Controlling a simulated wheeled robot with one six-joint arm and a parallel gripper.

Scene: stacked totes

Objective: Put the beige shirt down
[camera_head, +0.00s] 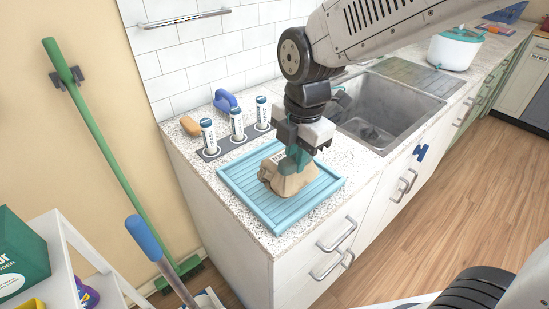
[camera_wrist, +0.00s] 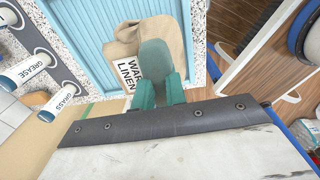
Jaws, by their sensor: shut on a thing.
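The beige shirt (camera_head: 286,181) is a crumpled bundle at the blue ribbed tray (camera_head: 243,196) on the counter. My gripper (camera_head: 295,158) points down with its teal fingers shut on the top of the shirt. In the wrist view the shirt (camera_wrist: 168,32) shows beyond the teal fingers (camera_wrist: 156,75), with a white label reading partly "WA… LINEN". The tray (camera_wrist: 92,22) lies under and beside it. The shirt's underside is hidden, so I cannot tell whether it touches the tray.
A metal sink (camera_head: 385,112) lies to the right. A blue-handled pole (camera_head: 145,238) stands in front at left. The tray's left part is bare.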

